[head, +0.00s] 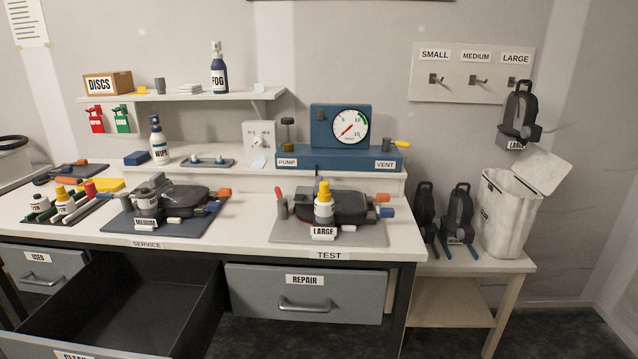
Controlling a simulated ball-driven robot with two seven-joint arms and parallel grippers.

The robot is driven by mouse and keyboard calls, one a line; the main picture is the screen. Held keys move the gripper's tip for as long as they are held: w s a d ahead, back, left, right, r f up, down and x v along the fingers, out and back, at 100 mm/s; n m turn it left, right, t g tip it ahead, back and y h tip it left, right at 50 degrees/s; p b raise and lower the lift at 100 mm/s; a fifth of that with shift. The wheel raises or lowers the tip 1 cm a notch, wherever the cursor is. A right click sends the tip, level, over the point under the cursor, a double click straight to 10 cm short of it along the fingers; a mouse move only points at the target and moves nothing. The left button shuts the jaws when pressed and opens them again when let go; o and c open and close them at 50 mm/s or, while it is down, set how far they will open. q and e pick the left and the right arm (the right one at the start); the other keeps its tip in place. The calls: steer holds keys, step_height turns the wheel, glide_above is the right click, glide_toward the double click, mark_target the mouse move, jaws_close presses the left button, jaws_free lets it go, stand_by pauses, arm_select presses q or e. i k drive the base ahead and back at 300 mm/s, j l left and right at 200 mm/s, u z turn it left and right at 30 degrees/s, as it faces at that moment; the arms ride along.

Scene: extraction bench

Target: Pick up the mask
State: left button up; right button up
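Several dark masks are in the head view. One mask (188,196) with a MEDIUM tag lies on the blue-grey service mat (122,228). Another mask (350,206) with a LARGE tag lies on the grey test mat (372,236), with a yellow-capped white bottle or cylinder (323,207) in front of it. A third mask (519,108) hangs on the hook board (450,89) under LARGE. Two more masks, a left one (424,208) and a right one (459,212), stand on the side table. Neither of my grippers is in view.
A blue gauge unit (318,159) stands behind the test mat. An open, empty-looking drawer (120,310) juts out at the lower left; the REPAIR drawer (304,294) is shut. A white bin (507,220) with a raised lid stands at the right. The SMALL and MEDIUM hooks are bare.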

mark_target(352, 205)
steer(key=u, duration=0.7)
steer(key=l+u, duration=0.75)
steer(key=k+l+u, duration=0.1)
steer(key=l+u, duration=0.3)
